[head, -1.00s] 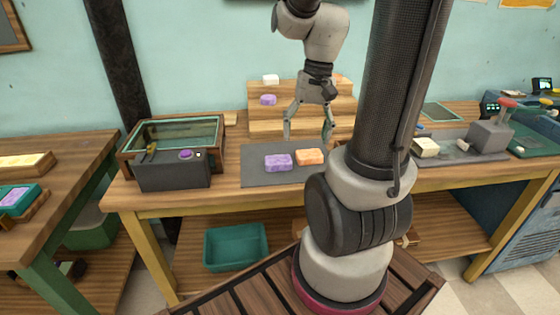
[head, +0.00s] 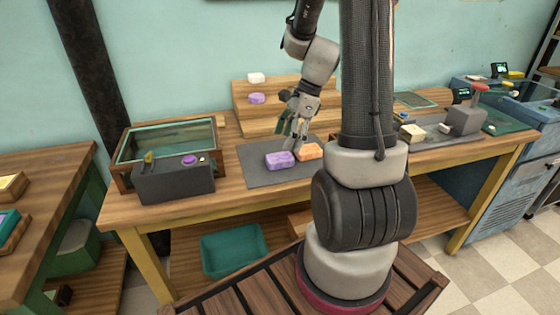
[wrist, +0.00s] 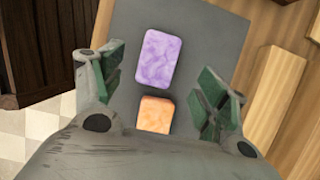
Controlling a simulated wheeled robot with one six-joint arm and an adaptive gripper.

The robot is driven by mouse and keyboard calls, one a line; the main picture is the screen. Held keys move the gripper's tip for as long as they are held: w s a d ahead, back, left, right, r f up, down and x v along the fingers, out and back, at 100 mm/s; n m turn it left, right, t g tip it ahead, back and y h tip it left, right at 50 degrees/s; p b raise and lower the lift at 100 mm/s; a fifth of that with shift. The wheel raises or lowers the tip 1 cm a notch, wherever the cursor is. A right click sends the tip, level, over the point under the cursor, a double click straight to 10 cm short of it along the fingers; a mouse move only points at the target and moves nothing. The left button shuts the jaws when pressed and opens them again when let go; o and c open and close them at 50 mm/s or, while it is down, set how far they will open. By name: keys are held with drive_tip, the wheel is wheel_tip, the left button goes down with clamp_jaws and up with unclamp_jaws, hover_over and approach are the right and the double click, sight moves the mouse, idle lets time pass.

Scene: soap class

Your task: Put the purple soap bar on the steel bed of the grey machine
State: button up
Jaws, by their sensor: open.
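A purple soap bar (head: 280,160) lies flat on a dark grey mat (head: 258,176) on the workbench, with an orange soap bar (head: 311,151) just to its right. My gripper (head: 290,136) is open and empty, pointing down above the mat. In the wrist view, the purple bar (wrist: 158,57) shows between and ahead of the two spread fingers, with the orange bar (wrist: 155,114) closer to the palm. The grey machine (head: 466,120), with a red knob on its lever, stands at the right of the bench; its flat grey bed (head: 436,133) extends left and is partly hidden by my arm.
A wooden stepped stand (head: 240,116) behind the mat holds another purple bar (head: 257,98) and a white bar (head: 256,77). Cream blocks (head: 412,132) sit on the grey machine's bed.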

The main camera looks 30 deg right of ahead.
sight(280, 157)
drive_tip(key=x, duration=0.6)
drive_tip(key=shift+s+d+f, duration=0.1)
drive_tip(key=c, duration=1.2)
drive_tip(key=shift+c, duration=0.2)
